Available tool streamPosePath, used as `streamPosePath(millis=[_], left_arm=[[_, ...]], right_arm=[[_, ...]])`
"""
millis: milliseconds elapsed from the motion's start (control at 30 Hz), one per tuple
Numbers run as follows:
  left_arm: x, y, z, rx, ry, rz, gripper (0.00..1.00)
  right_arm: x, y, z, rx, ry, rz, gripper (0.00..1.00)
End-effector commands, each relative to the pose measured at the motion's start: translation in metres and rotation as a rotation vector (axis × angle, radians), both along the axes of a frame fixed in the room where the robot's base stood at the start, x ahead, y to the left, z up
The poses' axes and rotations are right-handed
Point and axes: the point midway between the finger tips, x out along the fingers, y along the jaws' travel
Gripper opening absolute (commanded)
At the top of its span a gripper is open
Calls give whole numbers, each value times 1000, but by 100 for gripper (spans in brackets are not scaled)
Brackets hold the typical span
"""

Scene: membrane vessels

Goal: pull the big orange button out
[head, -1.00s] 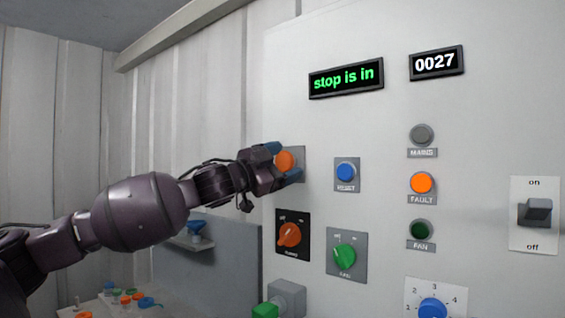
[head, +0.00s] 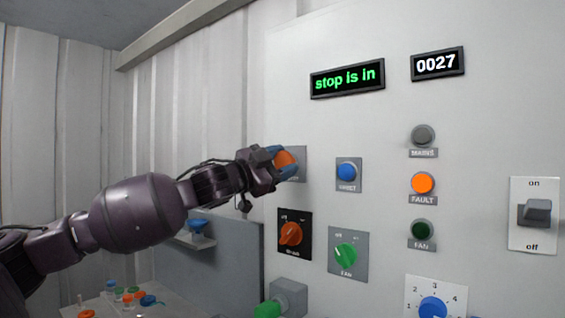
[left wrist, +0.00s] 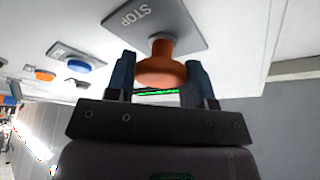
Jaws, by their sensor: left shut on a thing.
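The big orange button (head: 286,160) sits on a grey plate (head: 299,153) at the left of the white panel. In the left wrist view the orange button (left wrist: 161,67) is a mushroom shape on a stem, and its plate (left wrist: 150,22) reads STOP. My left gripper (head: 284,163) has its blue fingers on either side of the button's head and is shut on it. The gripper also shows in the left wrist view (left wrist: 160,80). A display (head: 347,78) reads "stop is in". My right gripper is not in view.
A blue button (head: 347,171) is to the right, with an orange knob (head: 290,234) and a green knob (head: 346,254) below. Lamps and a large switch (head: 537,211) are farther right. A grey box with a green button (head: 268,308) juts out low.

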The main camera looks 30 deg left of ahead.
Motion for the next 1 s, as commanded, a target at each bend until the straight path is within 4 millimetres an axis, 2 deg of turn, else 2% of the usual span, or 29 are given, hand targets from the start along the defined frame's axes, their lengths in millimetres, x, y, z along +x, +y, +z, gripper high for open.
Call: streamPosePath(millis=[33,67,200,600,1000], left_arm=[[0,-1,-1,2,2,-3,6],[0,-1,-1,2,1,-4,52],[0,-1,-1,1,0,-3,73],[-3,1,-2,0,1,-1,75],[-29,12,-13,1,4,2,75]], right_arm=[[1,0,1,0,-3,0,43],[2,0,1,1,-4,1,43],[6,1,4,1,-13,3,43],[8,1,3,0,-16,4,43],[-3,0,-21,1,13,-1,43]])
